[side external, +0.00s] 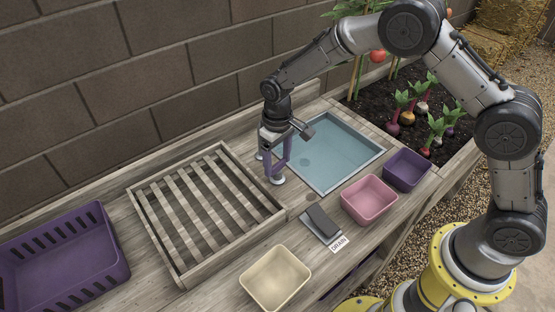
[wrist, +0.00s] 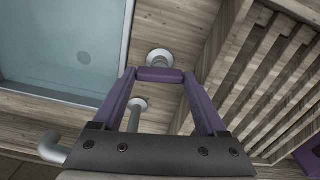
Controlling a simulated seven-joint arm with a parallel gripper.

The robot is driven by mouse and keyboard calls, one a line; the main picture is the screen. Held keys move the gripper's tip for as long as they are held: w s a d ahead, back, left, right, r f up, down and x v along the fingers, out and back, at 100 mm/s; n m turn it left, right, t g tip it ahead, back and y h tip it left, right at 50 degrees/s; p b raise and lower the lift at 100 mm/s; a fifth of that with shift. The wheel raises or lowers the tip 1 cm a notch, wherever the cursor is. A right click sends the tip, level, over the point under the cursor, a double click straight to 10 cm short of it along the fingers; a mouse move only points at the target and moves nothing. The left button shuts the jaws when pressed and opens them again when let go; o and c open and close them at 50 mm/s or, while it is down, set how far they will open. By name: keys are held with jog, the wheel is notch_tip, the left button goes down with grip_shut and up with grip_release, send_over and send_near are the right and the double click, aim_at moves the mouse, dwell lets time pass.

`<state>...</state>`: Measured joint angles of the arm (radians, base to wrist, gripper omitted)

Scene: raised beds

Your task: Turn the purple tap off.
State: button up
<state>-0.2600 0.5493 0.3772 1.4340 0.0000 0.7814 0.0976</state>
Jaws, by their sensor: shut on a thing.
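The purple tap's handle is a short purple bar (wrist: 160,75) above a round pale metal base (wrist: 159,56) in the wrist view. My gripper (side external: 278,168) has purple fingers and points down at the tap beside the sink. The fingers are shut on the two ends of the bar. In the side view the handle is hard to tell from the fingers, but a pale round base (side external: 277,181) shows below them. A second pale post and base (wrist: 137,104) stands nearby, and a bent grey pipe (wrist: 52,148) shows at lower left. I see no water stream.
The blue sink basin (side external: 345,150) lies right of my gripper; a slatted wooden rack (side external: 180,262) lies left. A dark block (side external: 320,222) sits by a DRAIN label (side external: 339,243). Pink (side external: 368,213), purple (side external: 408,182) and cream tubs (side external: 275,305) line the front. A purple crate (side external: 115,270) stands far left.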

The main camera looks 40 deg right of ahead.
aim_at(278, 164)
jog(key=shift+m, duration=0.8)
jog(key=shift+r, duration=0.1)
jog(key=o, duration=1.3)
notch_tip(278, 164, up, 14)
